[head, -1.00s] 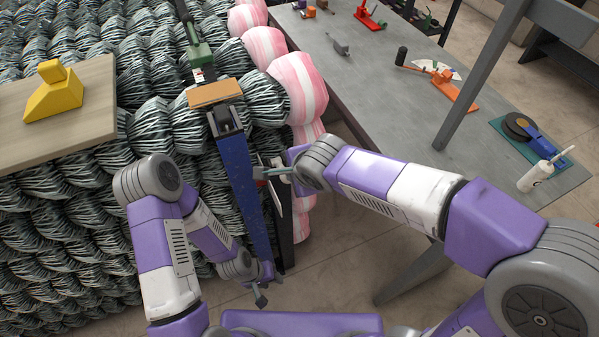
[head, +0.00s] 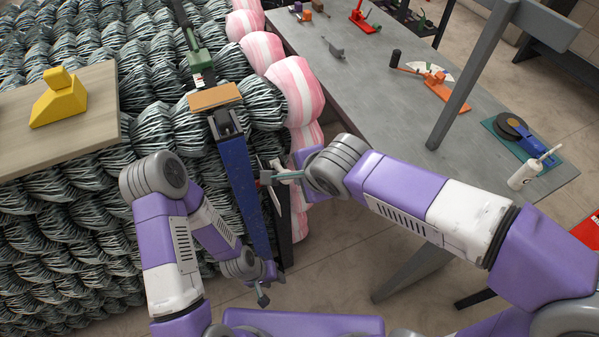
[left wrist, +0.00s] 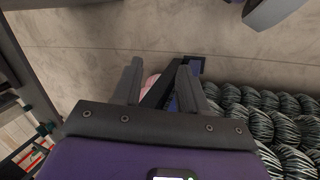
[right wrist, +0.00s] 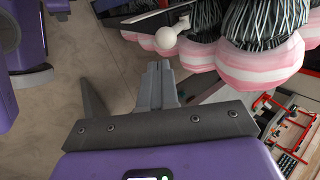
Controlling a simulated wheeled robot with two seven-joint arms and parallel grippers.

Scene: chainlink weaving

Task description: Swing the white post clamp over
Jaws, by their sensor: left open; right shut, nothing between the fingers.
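The white post clamp (head: 287,176) is a small, partly hidden white piece beside the blue beam (head: 243,190) in the head view. In the right wrist view I take the white ball knob (right wrist: 165,38) and its short arm to be part of it. My right gripper (right wrist: 157,68) is shut and empty, its tips just below the knob; I cannot tell whether they touch. In the head view its fingers (head: 283,176) reach left over the clamp. My left gripper (left wrist: 160,70) is open and empty near the beam's lower end; in the head view it is low (head: 263,290).
Striped woven bundles (head: 70,220) fill the left, with pink-and-white rolls (head: 295,85) along their edge. A grey table (head: 375,85) with tools stands at the right. A yellow block (head: 58,103) sits on a wooden board (head: 95,140). Bare floor (head: 335,245) shows between.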

